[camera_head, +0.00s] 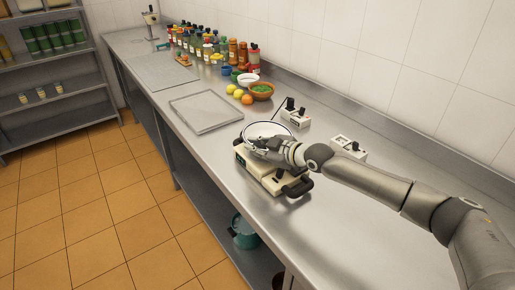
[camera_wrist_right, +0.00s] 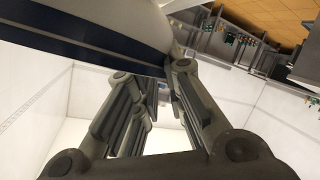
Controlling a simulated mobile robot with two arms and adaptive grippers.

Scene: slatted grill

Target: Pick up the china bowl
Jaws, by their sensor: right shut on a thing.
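The china bowl (camera_head: 266,129) is white with a dark rim. In the head view it is at my right gripper (camera_head: 262,145), above or on the cream grill (camera_head: 268,180); I cannot tell if it touches the grill. In the right wrist view the bowl (camera_wrist_right: 110,18) is large and close, white with dark blue bands. There my right gripper (camera_wrist_right: 155,75) is shut on its edge. The gripper and wrist hide part of the bowl in the head view. My left gripper does not show.
A grey tray (camera_head: 206,112) lies on the steel counter (camera_head: 350,225) left of the grill. Behind it are fruit, a brown bowl (camera_head: 262,91) with green contents, a small white bowl (camera_head: 247,78) and several bottles. A socket box (camera_head: 349,148) sits near the wall. The front right counter is clear.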

